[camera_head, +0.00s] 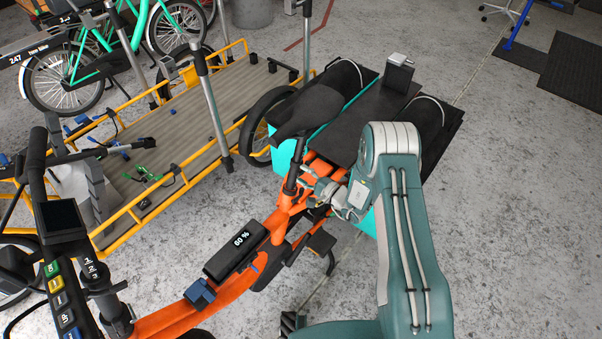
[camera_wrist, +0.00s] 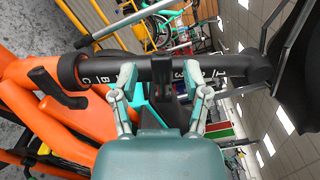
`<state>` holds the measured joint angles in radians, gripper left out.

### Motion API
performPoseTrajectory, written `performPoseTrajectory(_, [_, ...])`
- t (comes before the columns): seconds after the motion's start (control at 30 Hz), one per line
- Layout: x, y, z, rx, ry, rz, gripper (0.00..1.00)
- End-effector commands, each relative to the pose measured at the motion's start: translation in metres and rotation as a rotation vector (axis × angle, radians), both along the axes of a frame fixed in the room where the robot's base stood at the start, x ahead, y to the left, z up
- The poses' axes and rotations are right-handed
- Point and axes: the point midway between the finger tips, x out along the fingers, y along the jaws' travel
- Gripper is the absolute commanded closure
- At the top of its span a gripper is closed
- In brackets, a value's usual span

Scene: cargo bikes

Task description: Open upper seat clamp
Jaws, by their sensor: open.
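The orange cargo bike (camera_head: 290,205) has a black saddle (camera_head: 305,108) on a dark seat post (camera_head: 291,178). In the wrist view the post (camera_wrist: 105,70) runs sideways and carries white letter and number marks. A black collar (camera_wrist: 68,72) sits where it meets the orange frame, with a black lever-like part (camera_wrist: 46,86) beside it. Another upright black part (camera_wrist: 161,42) crosses the post between my fingers; I cannot tell which is the upper clamp. My gripper (camera_head: 318,182) is open, its fingertips (camera_wrist: 161,80) spread along the near side of the post. Contact cannot be told.
A black display reading 60 % (camera_head: 236,250) is on the frame. A black and turquoise cargo box (camera_head: 372,118) stands behind the saddle, near my arm. A yellow-railed cargo bed (camera_head: 170,140) is at left. Grey floor (camera_head: 510,220) at right is clear.

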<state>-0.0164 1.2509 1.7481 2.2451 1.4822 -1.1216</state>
Motion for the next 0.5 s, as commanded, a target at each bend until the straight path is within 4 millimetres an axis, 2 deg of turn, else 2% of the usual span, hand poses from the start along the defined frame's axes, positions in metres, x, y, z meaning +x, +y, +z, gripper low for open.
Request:
performPoseTrajectory(0.13, [0.0064, 0.0088, -0.0002, -0.001, 0.0, 0.001, 0.4])
performPoseTrajectory(0.4, [0.0076, 0.0099, 0.0, -0.001, 0.001, 0.0, 0.4])
performPoseTrajectory(0.43, [0.0076, 0.0099, 0.0, -0.001, 0.001, 0.0, 0.49])
performPoseTrajectory(0.47, [0.0076, 0.0098, 0.0, -0.001, 0.001, 0.0, 0.62])
performPoseTrajectory(0.5, [0.0076, 0.0098, 0.0, -0.001, 0.001, 0.0, 0.8])
